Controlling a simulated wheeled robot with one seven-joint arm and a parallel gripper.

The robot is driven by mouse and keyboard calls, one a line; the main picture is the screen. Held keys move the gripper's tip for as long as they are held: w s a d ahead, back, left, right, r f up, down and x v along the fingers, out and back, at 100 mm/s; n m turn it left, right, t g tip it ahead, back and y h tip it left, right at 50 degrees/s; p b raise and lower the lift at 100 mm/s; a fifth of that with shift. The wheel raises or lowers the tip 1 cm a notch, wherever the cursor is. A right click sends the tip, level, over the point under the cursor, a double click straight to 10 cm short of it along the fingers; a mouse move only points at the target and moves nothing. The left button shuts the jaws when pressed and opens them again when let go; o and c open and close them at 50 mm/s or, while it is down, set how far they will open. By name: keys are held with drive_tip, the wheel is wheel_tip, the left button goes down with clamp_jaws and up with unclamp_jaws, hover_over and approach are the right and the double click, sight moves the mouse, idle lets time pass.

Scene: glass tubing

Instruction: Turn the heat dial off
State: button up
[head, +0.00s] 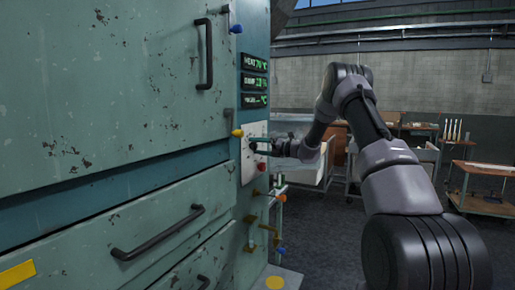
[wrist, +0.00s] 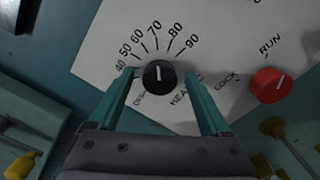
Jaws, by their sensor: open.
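The heat dial (wrist: 159,75) is a round black knob on a white panel (wrist: 105,50) in the wrist view. Its white pointer line points up the picture, roughly toward the 70 mark. The scale runs from OFF at lower left through 40 to 90. My gripper (wrist: 161,76) is open, with one green finger on each side of the dial and a visible gap on the right side. Whether the left finger touches the knob I cannot tell. In the head view my gripper (head: 262,146) is at the white panel (head: 248,170), where the dial is mostly hidden.
A red RUN/LOCK knob (wrist: 270,84) sits right of the dial. In the head view, displays (head: 256,63), a yellow-tipped lever (head: 238,132), and valves (head: 262,228) line the green cabinet's (head: 110,100) edge.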

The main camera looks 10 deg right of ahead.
clamp_jaws()
